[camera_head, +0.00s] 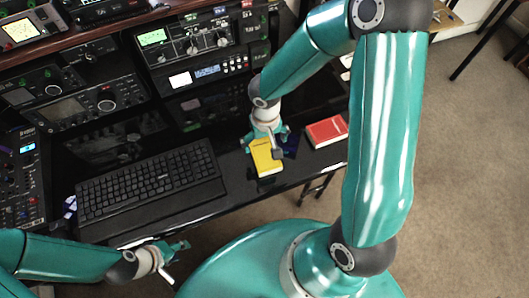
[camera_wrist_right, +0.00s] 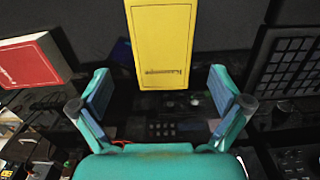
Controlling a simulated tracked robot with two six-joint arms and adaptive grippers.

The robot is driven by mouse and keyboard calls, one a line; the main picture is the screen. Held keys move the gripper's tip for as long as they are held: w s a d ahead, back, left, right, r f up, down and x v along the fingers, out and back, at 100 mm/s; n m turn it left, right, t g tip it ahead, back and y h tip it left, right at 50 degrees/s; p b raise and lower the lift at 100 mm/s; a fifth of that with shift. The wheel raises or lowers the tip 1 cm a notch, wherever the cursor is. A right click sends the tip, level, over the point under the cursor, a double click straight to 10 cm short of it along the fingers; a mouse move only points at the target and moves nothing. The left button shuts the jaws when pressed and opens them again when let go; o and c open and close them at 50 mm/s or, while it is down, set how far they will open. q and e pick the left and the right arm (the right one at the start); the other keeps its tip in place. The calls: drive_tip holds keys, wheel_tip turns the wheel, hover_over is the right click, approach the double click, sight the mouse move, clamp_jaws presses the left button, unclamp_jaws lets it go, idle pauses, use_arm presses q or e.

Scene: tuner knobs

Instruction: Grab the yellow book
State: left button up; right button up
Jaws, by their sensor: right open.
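The yellow book (camera_head: 264,161) lies on the black desk near its front edge, right of the keyboard. My right gripper (camera_head: 267,139) is over the far end of the book, its fingers spread wide. In the right wrist view the yellow book (camera_wrist_right: 162,40) shows between the open fingers of my right gripper (camera_wrist_right: 159,76), with a visible gap on both sides. Nothing is held in it. My left gripper (camera_head: 180,246) is low at the lower left, in front of the desk edge, away from the book; its finger opening is too small to judge.
A red book (camera_head: 326,131) lies right of the yellow one; it also shows in the right wrist view (camera_wrist_right: 28,63). A dark blue item (camera_head: 291,144) lies between them. A black keyboard (camera_head: 150,182) is to the left. Radio units (camera_head: 200,40) stand behind.

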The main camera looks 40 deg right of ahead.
sight(264, 152)
drive_tip(key=shift+w+a+f, duration=0.1)
drive_tip(key=shift+a+f, duration=0.05)
drive_tip(key=shift+f, duration=2.55)
drive_tip(key=c, duration=1.2)
drive_tip(key=shift+r, duration=0.1)
drive_tip(key=shift+c, duration=0.2)
